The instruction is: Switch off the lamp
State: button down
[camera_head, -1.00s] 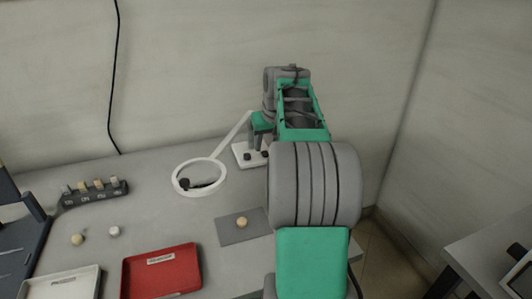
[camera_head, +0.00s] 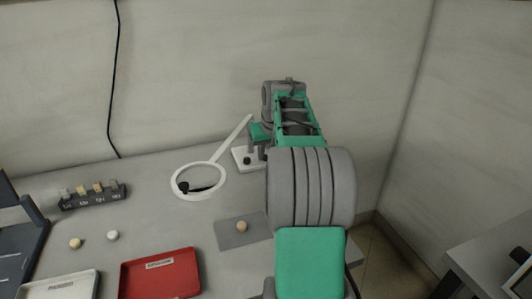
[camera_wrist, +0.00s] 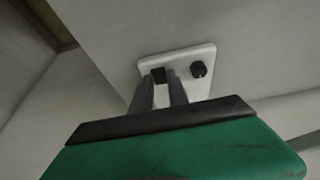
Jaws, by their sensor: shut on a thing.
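The lamp (camera_head: 231,140) is white, with a ring-shaped head (camera_head: 205,197) on a slanted arm and a flat white base (camera_head: 238,155) at the back of the table. The base also shows in the wrist view (camera_wrist: 180,60). It carries a round black knob (camera_wrist: 198,69) and a second dark part (camera_wrist: 158,75) to its left. My gripper (camera_wrist: 160,84) is over the base, its two fingers close around this second dark part, which they partly hide. In the head view my gripper (camera_head: 257,150) is largely covered by my arm. Whether the lamp is lit cannot be told.
A grey mat (camera_head: 232,243) with a small tan ball (camera_head: 242,226) lies in front of the lamp. A red tray (camera_head: 150,290) and a white tray (camera_head: 80,288) are at the front. A dark rack (camera_head: 100,203) with several small pieces and two loose balls are at left.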

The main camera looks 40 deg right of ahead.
jog(key=shift+r, duration=0.1)
jog(key=p, duration=0.2)
jog(key=shift+w+r+p, duration=0.1)
jog(key=shift+r+p, duration=0.25)
jog(key=shift+w+f+g+p, duration=0.1)
jog(key=shift+g+p, duration=0.4)
jog(key=shift+p, duration=0.6)
jog(key=shift+f, duration=0.3)
jog(key=c, duration=1.3)
grip_release()
jog(key=shift+r, duration=0.1)
jog(key=p+v, duration=0.1)
jog(key=v, duration=0.6)
jog(key=shift+d+r, duration=0.1)
jog(key=shift+r, duration=0.25)
